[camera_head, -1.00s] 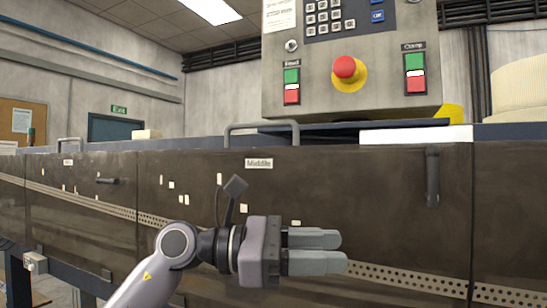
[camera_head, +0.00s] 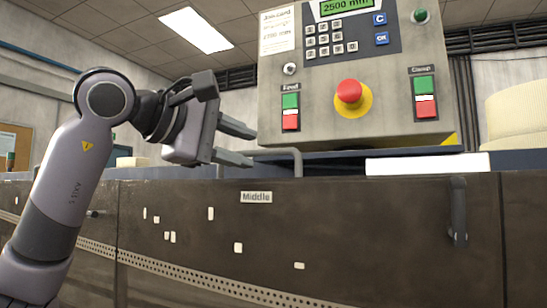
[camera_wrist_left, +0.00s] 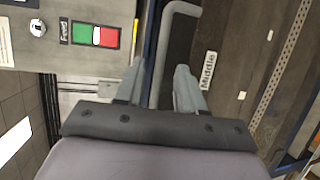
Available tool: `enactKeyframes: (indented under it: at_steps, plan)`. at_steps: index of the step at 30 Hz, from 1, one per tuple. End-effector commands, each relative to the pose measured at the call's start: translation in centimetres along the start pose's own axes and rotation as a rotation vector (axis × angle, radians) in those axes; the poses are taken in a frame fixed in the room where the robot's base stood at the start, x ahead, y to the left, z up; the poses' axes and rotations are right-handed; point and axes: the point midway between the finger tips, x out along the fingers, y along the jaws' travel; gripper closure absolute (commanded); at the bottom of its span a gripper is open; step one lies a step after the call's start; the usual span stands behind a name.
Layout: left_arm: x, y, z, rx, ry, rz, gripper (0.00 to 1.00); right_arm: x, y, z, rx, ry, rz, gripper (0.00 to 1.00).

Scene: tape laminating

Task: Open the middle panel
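The middle panel (camera_head: 330,225) is a dark brown front with a "Middle" label (camera_head: 256,197), and it stands upright and closed. A grey bar handle (camera_head: 297,162) rises from its top edge; its left part is hidden behind my left gripper in the head view. My left gripper (camera_head: 247,145) is open at the handle's left side, above the panel's top edge. In the left wrist view, the handle (camera_wrist_left: 173,50) reaches down between the two open fingers (camera_wrist_left: 158,88), with no clear grip on it. My right gripper is not in view.
A control box (camera_head: 350,75) with a red emergency button (camera_head: 349,92) and Feed and Clamp buttons stands just behind the handle. A dark vertical handle (camera_head: 458,210) sits at the panel's right. A white block (camera_head: 427,165) lies on top.

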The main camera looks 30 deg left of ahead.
Motion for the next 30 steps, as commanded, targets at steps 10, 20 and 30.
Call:
enactKeyframes:
  at_steps: [10,20,30]
  plan:
    - [5.2,0.0,0.2,-0.002,-0.005,-0.004,0.62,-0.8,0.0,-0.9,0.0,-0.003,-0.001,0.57]
    - [6.4,-0.1,0.1,-0.002,-0.004,-0.002,0.62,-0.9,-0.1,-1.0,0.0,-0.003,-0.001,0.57]
    - [6.4,-0.1,0.1,-0.002,-0.004,-0.002,1.0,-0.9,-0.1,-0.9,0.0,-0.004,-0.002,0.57]
